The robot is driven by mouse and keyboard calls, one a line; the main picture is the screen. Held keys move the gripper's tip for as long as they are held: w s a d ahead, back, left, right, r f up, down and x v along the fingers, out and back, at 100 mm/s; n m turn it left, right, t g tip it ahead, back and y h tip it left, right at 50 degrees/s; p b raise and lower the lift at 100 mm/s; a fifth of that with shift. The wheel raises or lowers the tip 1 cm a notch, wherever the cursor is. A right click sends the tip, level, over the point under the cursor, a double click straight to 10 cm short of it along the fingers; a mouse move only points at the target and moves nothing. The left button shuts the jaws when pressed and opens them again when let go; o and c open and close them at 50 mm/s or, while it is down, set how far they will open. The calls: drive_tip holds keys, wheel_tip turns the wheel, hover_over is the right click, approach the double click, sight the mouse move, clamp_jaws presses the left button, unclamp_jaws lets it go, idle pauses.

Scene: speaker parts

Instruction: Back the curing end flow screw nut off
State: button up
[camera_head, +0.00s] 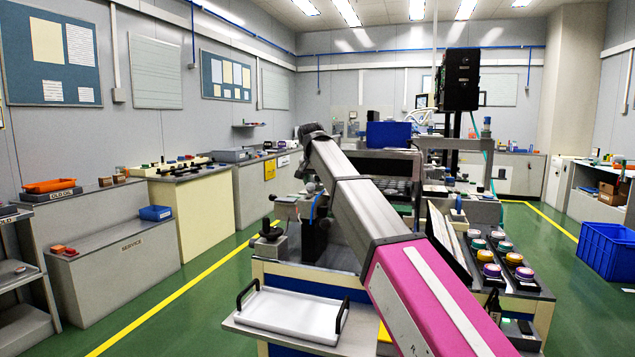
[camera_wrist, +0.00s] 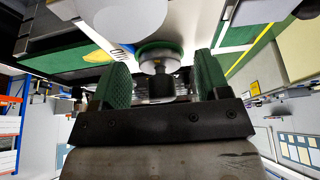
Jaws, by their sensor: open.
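In the wrist view my gripper (camera_wrist: 160,72) is open, with a green-padded finger on either side. Between the fingers, a little beyond them, is a small round metallic knob with a dark lower part (camera_wrist: 160,84) under a green-rimmed disc (camera_wrist: 158,47). It may be the flow screw nut, but I cannot tell for sure. There is a visible gap between each finger and this part. In the head view my arm reaches over the machine (camera_head: 390,165) and hides part of it. My gripper and the nut cannot be made out there.
A white tray with black handles (camera_head: 288,315) sits at the machine's front. A blue crate (camera_head: 606,250) stands on the floor at right. Grey and cream cabinets (camera_head: 190,212) line the left wall. Green floor lies open between.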

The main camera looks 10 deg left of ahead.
drive_tip(key=c, duration=0.9)
drive_tip(key=shift+c, duration=0.2)
drive_tip(key=shift+n, duration=0.3)
drive_tip(key=n+y, duration=0.1)
drive_tip(key=n, duration=0.3)
drive_tip(key=shift+d+y, duration=0.2)
drive_tip(key=shift+y, duration=0.2)
drive_tip(key=n, duration=0.2)
drive_tip(key=n+g+y, duration=0.1)
drive_tip(key=n, duration=0.1)
drive_tip(key=shift+w+d+n+y, duration=0.1)
drive_tip(key=shift+w+n+y, duration=0.05)
drive_tip(key=shift+n+y, duration=0.2)
drive_tip(key=n+g, duration=0.1)
drive_tip(key=n, duration=0.1)
drive_tip(key=n+g+y, duration=0.1)
drive_tip(key=n, duration=0.2)
drive_tip(key=shift+w+d+n, duration=0.1)
drive_tip(key=shift+w+n, duration=0.05)
drive_tip(key=shift+n, duration=0.1)
drive_tip(key=shift+n+g, duration=0.7)
drive_tip(key=shift+n, duration=1.2)
